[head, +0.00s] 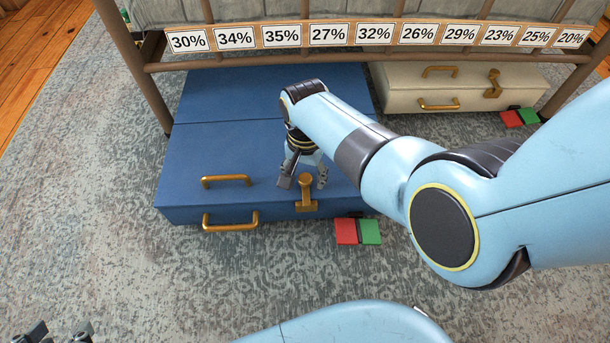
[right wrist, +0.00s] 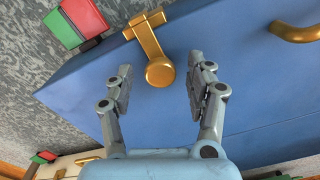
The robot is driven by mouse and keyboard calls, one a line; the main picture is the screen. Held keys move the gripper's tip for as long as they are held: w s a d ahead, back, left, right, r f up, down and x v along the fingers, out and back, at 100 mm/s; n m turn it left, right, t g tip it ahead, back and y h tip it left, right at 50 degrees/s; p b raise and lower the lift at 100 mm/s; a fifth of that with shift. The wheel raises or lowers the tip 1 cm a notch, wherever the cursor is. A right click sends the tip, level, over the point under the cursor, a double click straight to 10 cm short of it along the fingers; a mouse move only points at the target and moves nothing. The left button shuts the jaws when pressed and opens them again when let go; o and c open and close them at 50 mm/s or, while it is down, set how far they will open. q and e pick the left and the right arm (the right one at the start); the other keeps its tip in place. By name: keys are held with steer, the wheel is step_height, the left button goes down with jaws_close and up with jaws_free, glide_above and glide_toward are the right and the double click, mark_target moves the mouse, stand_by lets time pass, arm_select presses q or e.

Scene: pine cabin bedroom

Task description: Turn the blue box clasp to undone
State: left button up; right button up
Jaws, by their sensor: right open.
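The blue box (head: 240,130) lies on the rug, partly under the bed. Its brass clasp (head: 306,192) is at the front edge, right of two brass handles. In the right wrist view the clasp (right wrist: 149,40) is a bar with a round knob, its knob end lying over the blue top. My right gripper (head: 303,183) is open and empty above the box top beside the clasp. In the right wrist view its fingers (right wrist: 160,85) are apart, with the knob seen between and beyond their tips; I see no grip. My left gripper (head: 58,333) barely shows at the lower left.
Red (head: 346,231) and green (head: 370,231) tiles lie on the rug right of the clasp. A cream box (head: 455,85) with its own clasp sits behind right. The bed rail bears percentage labels (head: 374,33).

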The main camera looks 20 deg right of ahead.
jaws_close()
stand_by(0.5)
